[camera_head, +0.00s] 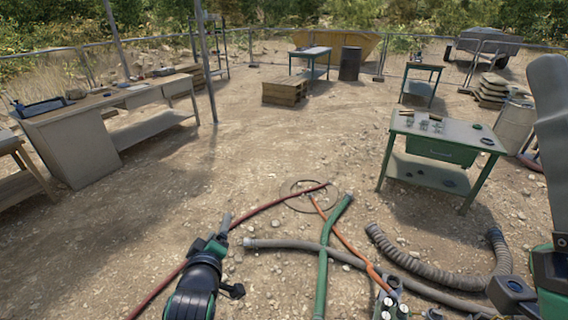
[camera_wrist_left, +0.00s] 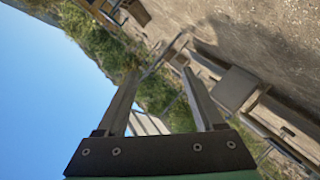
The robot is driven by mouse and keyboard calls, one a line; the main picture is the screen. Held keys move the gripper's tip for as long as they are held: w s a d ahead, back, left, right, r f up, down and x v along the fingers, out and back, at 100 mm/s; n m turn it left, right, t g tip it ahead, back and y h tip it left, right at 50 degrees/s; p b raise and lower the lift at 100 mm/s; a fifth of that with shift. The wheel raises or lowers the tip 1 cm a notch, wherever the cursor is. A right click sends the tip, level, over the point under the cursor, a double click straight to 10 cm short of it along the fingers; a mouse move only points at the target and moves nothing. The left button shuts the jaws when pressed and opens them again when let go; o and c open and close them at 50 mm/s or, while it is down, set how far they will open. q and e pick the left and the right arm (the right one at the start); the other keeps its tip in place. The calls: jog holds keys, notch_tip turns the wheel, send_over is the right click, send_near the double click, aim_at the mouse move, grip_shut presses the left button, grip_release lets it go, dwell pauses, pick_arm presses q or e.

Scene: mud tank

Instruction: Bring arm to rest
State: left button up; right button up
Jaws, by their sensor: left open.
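My left arm comes in at the bottom of the head view, left of centre. Its gripper (camera_head: 226,222) is held above the gravel ground and points away from me. In the left wrist view the two fingers (camera_wrist_left: 160,78) stand apart with nothing between them, so it is open and empty. Beyond them are sky, bushes and a tilted view of the yard. My right arm shows at the right edge of the head view.
Green (camera_head: 325,255), orange and red hoses and a ribbed grey hose (camera_head: 410,262) lie on the ground ahead. A green workbench (camera_head: 437,150) with small items stands right. A long workbench (camera_head: 75,150) stands left. The middle ground is clear.

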pick_arm(q)
jog(key=s+a+r+m+t, duration=0.1)
jog(key=s+r+t, duration=0.2)
jog(key=r, duration=0.7)
jog(key=s+a+r+m+t, duration=0.1)
jog(key=s+r+t, duration=0.15)
jog(key=r, duration=0.65)
jog(key=s+a+r+m+t, duration=0.15)
jog(key=s+r, duration=0.25)
jog(key=r, duration=0.6)
jog(key=s+d+r+m+t+h, duration=0.1)
jog(key=s+r+m+t+h, duration=0.15)
jog(key=s+r+m, duration=0.4)
jog(key=s+d+r+m+t+h, duration=0.1)
jog(key=s+r+t, duration=0.3)
jog(key=s, duration=0.5)
notch_tip(320, 180, up, 33)
jog(key=p, duration=3.3)
notch_tip(320, 180, down, 61)
jog(key=b, duration=6.1)
jog(key=shift+w+a+m, duration=0.25)
jog(key=shift+m, duration=0.05)
jog(key=shift+g, duration=0.25)
